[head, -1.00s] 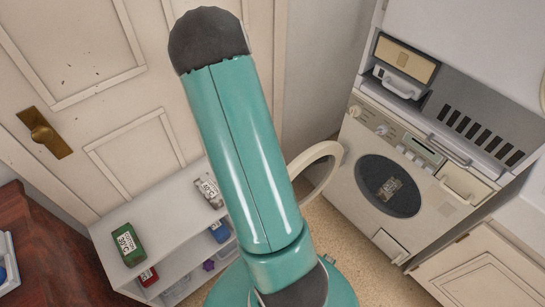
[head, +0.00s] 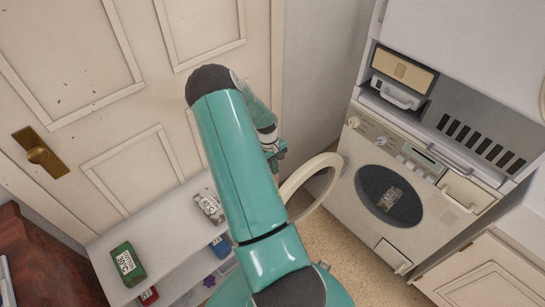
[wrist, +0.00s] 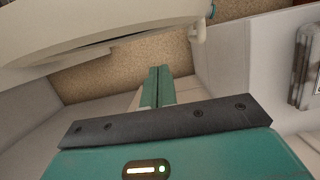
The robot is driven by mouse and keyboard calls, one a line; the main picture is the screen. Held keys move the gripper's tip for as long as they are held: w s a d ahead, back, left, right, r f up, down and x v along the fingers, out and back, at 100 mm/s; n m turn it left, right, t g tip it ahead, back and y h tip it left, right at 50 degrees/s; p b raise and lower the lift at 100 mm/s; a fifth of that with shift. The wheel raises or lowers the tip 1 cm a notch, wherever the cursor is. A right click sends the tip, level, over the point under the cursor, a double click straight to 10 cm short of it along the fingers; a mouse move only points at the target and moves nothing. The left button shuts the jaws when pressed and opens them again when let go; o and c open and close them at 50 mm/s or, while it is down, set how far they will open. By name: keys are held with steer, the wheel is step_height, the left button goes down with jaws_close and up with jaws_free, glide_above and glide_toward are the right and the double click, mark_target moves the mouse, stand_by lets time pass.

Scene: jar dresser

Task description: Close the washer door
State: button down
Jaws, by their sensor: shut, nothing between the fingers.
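The washer (head: 364,222) is a cream front-loading machine at the right of the head view. Its round dark drum opening (head: 388,195) is uncovered. The washer door (head: 322,162), a cream ring, stands swung open to the left of the machine, partly hidden behind my arm. In the wrist view a large cream curved piece, apparently the door (wrist: 110,32), spans the upper left. My gripper (wrist: 156,72) is shut and empty, its teal fingers together below that rim. In the head view my gripper (head: 277,153) shows just left of the door's upper edge; contact cannot be told.
A low white shelf (head: 170,225) with a green box (head: 127,264) and a grey-white box (head: 209,205) stands at lower left. A panelled door with a brass handle (head: 40,152) is behind it. Speckled floor (head: 340,245) is clear before the washer.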

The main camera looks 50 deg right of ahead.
steer(key=shift+s+a+f, duration=0.1)
steer(key=shift+s+a, duration=0.15)
steer(key=shift+s, duration=0.75)
steer(key=shift+s+a+f, duration=0.1)
steer(key=shift+s+a, duration=0.15)
steer(key=shift+s, duration=0.7)
steer(key=shift+s, duration=0.15)
